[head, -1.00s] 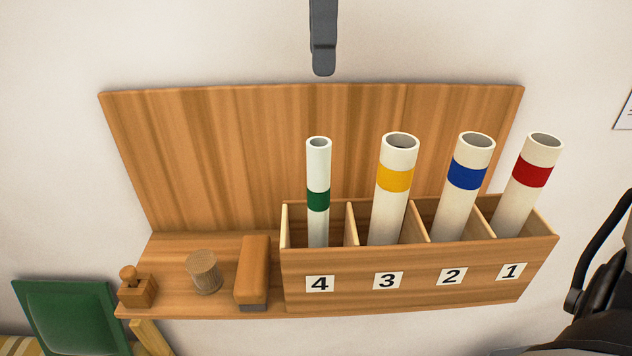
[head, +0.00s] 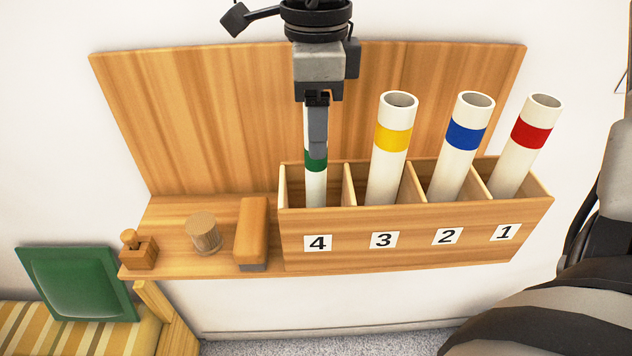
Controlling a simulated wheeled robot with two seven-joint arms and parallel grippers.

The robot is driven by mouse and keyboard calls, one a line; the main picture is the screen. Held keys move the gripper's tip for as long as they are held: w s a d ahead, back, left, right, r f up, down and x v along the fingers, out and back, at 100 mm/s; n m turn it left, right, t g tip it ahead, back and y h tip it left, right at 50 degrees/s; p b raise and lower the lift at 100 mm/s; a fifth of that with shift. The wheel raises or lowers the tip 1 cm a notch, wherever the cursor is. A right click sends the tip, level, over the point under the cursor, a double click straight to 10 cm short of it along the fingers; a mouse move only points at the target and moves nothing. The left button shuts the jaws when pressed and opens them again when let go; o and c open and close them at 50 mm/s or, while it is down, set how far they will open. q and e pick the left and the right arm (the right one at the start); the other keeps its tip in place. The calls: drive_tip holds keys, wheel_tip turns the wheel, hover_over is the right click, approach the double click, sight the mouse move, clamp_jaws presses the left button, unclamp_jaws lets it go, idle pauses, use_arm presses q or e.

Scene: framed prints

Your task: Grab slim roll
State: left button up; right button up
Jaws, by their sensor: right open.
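The slim roll (head: 316,186), white with a green band, stands upright in compartment 4 of the wooden rack (head: 415,237). My right gripper (head: 317,152) comes down from the top over this roll. One grey finger lies in front of the roll's upper part and reaches down to the green band. The other finger is hidden, and the roll's top end is covered by the gripper. The jaws are open; I cannot tell whether the finger touches the roll. My left gripper is not in view.
Thicker rolls with yellow (head: 392,138), blue (head: 466,135) and red (head: 531,134) bands stand in compartments 3, 2 and 1. On the shelf to the left are a wooden block (head: 252,230), a cylinder (head: 203,235) and a stamp (head: 138,252). A wooden back panel (head: 200,120) rises behind.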

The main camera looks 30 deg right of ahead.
drive_tip(key=shift+f, duration=0.4)
clamp_jaws()
drive_tip(key=shift+r, duration=0.1)
